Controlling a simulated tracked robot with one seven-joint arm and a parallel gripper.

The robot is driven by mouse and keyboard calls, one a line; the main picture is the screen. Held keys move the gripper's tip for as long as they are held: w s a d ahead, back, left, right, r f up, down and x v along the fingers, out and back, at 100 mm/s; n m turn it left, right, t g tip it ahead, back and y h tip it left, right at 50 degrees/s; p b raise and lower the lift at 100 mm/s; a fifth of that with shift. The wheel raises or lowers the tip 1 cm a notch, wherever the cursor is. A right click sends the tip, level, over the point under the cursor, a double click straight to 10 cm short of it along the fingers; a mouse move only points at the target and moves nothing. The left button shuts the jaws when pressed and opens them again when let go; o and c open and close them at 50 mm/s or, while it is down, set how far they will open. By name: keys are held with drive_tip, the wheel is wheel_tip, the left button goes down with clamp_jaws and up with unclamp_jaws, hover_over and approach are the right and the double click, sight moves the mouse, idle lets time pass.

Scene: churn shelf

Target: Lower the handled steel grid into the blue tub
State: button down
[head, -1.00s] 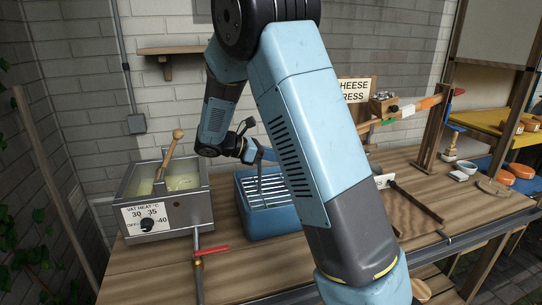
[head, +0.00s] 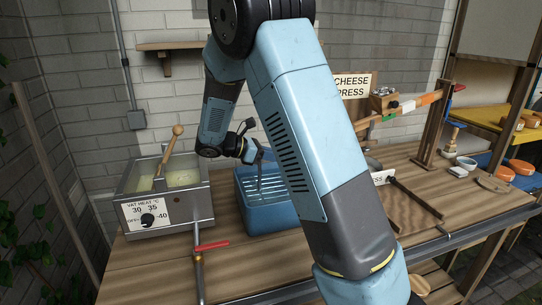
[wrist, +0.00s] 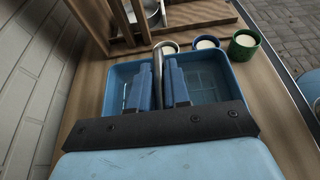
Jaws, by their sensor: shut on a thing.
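The blue tub (head: 268,218) stands on the wooden bench, right of the steel vat; it also fills the middle of the wrist view (wrist: 228,92). My gripper (head: 258,158) is above the tub and pointing down. In the wrist view its two blue fingers (wrist: 158,92) are shut on the grid's upright steel handle (wrist: 157,68). The handle also shows in the head view (head: 259,178), reaching down into the tub.
The steel vat (head: 168,205) with a wooden-handled tool (head: 170,150) stands left of the tub. A red valve handle (head: 212,245) is in front. The cheese press frame (head: 432,130) is at right. Small cups, one green (wrist: 243,44), stand beyond the tub in the wrist view.

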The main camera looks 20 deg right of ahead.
drive_tip(key=shift+f, duration=1.55)
idle(1.4)
drive_tip(key=c, duration=1)
unclamp_jaws()
